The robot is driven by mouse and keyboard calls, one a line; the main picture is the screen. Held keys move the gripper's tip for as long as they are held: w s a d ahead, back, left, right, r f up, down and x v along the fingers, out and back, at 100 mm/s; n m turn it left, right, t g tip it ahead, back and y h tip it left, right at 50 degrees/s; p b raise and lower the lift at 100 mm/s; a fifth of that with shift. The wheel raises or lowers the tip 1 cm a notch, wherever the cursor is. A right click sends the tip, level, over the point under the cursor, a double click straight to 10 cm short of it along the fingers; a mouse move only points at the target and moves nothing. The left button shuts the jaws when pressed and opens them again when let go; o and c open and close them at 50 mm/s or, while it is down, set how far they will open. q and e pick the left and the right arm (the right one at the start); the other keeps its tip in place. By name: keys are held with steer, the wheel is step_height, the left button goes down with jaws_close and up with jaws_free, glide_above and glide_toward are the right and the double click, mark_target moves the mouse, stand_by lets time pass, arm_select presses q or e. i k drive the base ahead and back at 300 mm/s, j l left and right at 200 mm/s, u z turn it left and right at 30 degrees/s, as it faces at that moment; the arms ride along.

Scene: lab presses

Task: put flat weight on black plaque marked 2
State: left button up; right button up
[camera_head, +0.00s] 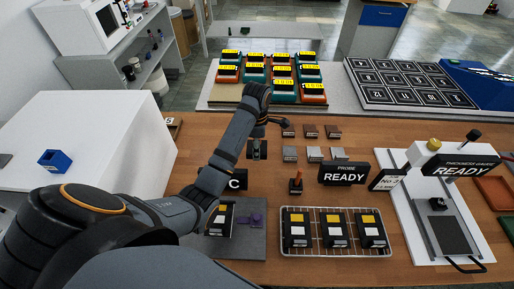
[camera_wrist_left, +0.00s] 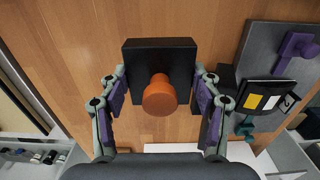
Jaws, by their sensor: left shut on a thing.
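In the left wrist view, a black square block with an orange knob (camera_wrist_left: 160,98) is between the fingers of my left gripper (camera_wrist_left: 158,92), which is shut on it. In the head view my left gripper (camera_head: 257,152) points down over the wooden table; the held block is mostly hidden there. Black plaques with white markings (camera_head: 410,82) lie in rows on a pale board at the back right. Their markings are too small to tell which is 2. Small flat blocks, brown (camera_head: 310,130) and grey (camera_head: 313,154), lie in two rows right of the gripper. My right gripper is not in view.
A wire rack (camera_head: 333,249) holds black cards at the front. A white press marked READY (camera_head: 440,215) stands right. Teal and orange devices (camera_head: 255,73) fill a back board. A grey mat (camera_head: 255,243) lies front left.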

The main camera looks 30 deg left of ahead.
mark_target(220, 214)
steer(key=k+l+u, duration=0.1)
steer(key=k+u, duration=0.2)
steer(key=k, duration=0.9)
